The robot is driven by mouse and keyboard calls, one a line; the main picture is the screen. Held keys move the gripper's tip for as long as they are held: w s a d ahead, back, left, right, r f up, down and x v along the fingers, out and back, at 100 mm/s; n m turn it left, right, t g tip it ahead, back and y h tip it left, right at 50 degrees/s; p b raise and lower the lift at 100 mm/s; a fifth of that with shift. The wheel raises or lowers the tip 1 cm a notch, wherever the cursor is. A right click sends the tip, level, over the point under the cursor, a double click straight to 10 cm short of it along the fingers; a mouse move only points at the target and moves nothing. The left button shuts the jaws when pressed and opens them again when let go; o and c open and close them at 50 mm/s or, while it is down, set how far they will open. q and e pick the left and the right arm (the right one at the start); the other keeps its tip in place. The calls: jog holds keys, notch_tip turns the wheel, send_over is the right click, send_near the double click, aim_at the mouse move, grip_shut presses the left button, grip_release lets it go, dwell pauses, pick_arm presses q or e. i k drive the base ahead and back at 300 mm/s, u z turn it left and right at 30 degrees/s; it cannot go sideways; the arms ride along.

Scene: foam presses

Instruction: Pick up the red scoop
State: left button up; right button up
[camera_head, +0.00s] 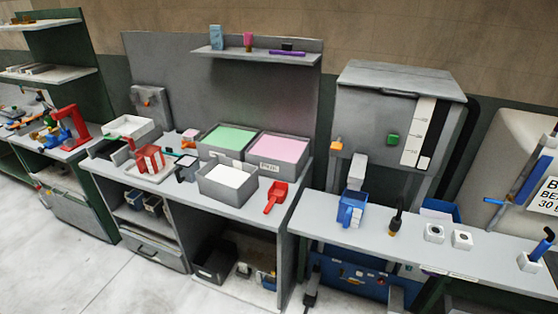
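The red scoop (275,198) lies on the grey workbench (205,205) in the middle of the view, near its right front corner. Its wide end is toward the back and its narrow end points toward the front edge. It lies just right of a grey bin of white material (228,184), with nothing seen on top of it. Neither of my grippers can be made out in the head view.
Bins of green (228,138) and pink material (278,148) stand behind the scoop. A red device (150,158) stands farther left. To the right, a lower table (400,245) carries a blue container (351,208) and small white blocks. Bare floor (85,270) shows at lower left.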

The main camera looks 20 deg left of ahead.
aim_at(278, 191)
jog(key=z, duration=0.1)
jog(key=i, duration=1.1)
jog(key=u, duration=0.35)
